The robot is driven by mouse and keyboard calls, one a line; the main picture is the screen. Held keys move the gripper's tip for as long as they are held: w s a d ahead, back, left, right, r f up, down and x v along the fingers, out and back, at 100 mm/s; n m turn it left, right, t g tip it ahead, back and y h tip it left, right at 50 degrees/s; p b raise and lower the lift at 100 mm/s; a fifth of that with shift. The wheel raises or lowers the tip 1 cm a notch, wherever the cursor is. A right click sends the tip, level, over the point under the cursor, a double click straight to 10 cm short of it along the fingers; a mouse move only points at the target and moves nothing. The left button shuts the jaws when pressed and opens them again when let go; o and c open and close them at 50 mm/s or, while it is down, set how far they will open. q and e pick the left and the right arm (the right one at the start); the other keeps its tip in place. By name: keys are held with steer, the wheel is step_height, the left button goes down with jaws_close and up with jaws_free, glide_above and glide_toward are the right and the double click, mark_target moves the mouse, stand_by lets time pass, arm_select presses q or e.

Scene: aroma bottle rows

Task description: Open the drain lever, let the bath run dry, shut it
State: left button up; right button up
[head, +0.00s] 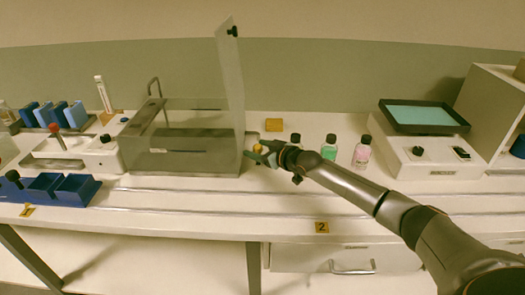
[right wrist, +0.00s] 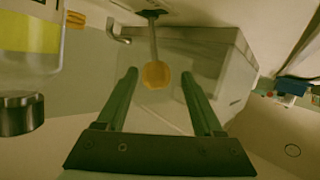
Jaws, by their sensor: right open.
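The bath (head: 185,161) is a clear-walled tank left of centre in the head view, with a tall clear panel (head: 229,75) standing up at its right end. I cannot tell its water level surely. The drain lever (head: 257,148) has an orange-yellow knob beside the bath's right end. In the right wrist view the lever knob (right wrist: 155,74) sits on a thin rod, between my fingers near their tips. My right gripper (head: 264,154) is open, and it also shows in the right wrist view (right wrist: 157,76) with a gap on both sides of the knob. My left gripper is out of view.
Capped bottles with green (head: 329,148) and pink (head: 362,152) contents stand right of my gripper. A yellow block (head: 273,125) lies behind. A device with a teal-topped tray (head: 423,115) stands at right, blue bins (head: 75,190) at left. The counter's front strip is mostly clear.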

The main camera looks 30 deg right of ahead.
arm_select(q)
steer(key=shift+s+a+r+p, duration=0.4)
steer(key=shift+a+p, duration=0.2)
steer(key=shift+p, duration=0.35)
arm_select(e)
steer(key=v, duration=1.2)
steer(key=shift+s, duration=0.2)
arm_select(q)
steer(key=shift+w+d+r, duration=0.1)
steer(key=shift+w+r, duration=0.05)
arm_select(e)
steer(key=shift+d, duration=0.1)
